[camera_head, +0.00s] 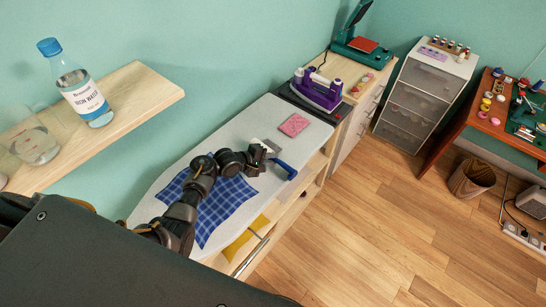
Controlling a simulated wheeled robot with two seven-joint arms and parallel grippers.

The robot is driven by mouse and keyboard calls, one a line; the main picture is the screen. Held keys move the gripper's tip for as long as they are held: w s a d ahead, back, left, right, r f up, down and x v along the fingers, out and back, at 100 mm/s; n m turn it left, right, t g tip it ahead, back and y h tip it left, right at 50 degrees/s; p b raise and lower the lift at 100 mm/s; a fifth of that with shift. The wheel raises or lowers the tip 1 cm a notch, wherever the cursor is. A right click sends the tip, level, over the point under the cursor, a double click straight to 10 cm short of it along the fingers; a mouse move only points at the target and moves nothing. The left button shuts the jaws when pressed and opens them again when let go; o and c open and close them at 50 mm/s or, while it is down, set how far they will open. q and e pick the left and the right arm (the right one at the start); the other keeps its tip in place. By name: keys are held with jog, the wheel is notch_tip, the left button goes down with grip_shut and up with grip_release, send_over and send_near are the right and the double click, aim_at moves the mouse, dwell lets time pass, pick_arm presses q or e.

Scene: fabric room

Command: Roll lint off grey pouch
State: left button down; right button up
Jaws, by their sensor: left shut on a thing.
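My left gripper (266,160) is over the right part of the pale ironing board (188,160). It is shut on a lint roller with a blue handle (287,170), which sticks out to the right of the fingers. A small whitish-grey piece (270,145) shows just beyond the fingers; I cannot tell whether it is the roller's head or part of the grey pouch. No grey pouch can be made out clearly. A pink patterned cloth piece (294,125) lies flat farther back on the board. My right gripper is not in view.
A blue checked cloth (226,205) lies under my left arm. A purple iron (318,90) stands at the board's far end. A yellow cloth (244,238) is on the shelf below. A bottle (86,99) stands on the wall shelf at left. The floor at right is mostly clear.

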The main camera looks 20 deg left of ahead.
pick_arm(q)
jog(key=shift+s+a, duration=0.3)
jog(key=shift+s, duration=0.45)
jog(key=shift+s+a, duration=0.35)
jog(key=shift+s, duration=0.35)
jog(key=shift+s+a, duration=0.3)
jog(key=shift+s, duration=0.45)
notch_tip(320, 180, up, 6)
